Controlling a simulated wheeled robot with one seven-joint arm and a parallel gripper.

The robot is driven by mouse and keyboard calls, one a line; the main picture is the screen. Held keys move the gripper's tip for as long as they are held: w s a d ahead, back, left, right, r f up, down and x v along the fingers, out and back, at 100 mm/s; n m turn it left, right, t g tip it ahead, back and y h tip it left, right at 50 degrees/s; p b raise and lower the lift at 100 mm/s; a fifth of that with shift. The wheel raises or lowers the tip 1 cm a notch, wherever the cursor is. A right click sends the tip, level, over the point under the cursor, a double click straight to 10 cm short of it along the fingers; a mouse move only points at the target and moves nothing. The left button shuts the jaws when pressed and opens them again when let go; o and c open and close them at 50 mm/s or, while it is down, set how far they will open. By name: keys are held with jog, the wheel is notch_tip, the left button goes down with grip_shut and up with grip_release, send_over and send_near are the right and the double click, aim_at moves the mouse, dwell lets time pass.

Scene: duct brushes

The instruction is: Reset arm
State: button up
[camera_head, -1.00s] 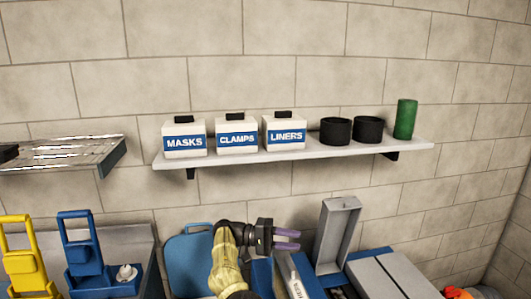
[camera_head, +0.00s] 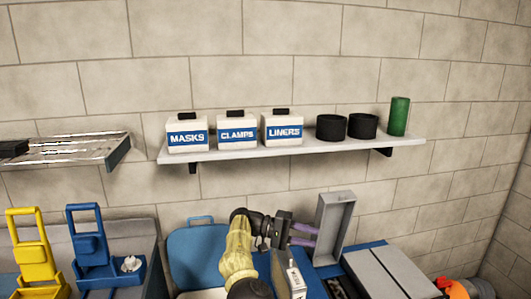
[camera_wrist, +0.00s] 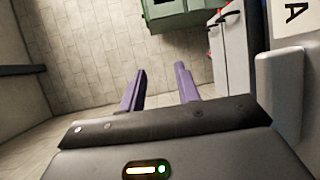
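My gripper (camera_head: 303,235) is in the lower middle of the head view, pointing right, with its purple fingers in front of or beside a grey open metal duct piece (camera_head: 333,228). In the wrist view my gripper (camera_wrist: 160,88) has its two purple fingers apart with nothing between them. My arm, in a yellowish sleeve, rises from the bottom edge. Whether the fingers touch the duct piece cannot be told from the head view.
A wall shelf (camera_head: 230,154) holds boxes marked masks, clamps and liners, two black cups and a green cylinder (camera_head: 399,116). Below are a yellow caddy (camera_head: 35,255), a blue caddy (camera_head: 95,255), a blue case (camera_head: 195,255) and a grey-topped box (camera_head: 390,275).

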jog(key=s+d+f+y, duration=0.2)
jog(key=s+d+y, duration=0.25)
jog(key=d, duration=0.35)
jog(key=s+d+f+y, duration=0.1)
jog(key=s+d+y, duration=0.35)
jog(key=d, duration=0.35)
jog(key=s+a+t+y, duration=0.2)
jog(key=s+a, duration=0.2)
jog(key=s, duration=0.3)
jog(key=s+a+n+t+y+p, duration=0.1)
jog(key=s+a+t+y, duration=0.1)
jog(key=s, duration=0.6)
jog(key=s+a+n+t+y+p, duration=0.1)
jog(key=s+a+t+y, duration=0.1)
jog(key=s+a, duration=0.5)
jog(key=shift+s+f+t+y, duration=0.3)
jog(key=shift+s+f+y, duration=0.1)
jog(key=shift+y, duration=0.3)
jog(key=shift+a, duration=0.1)
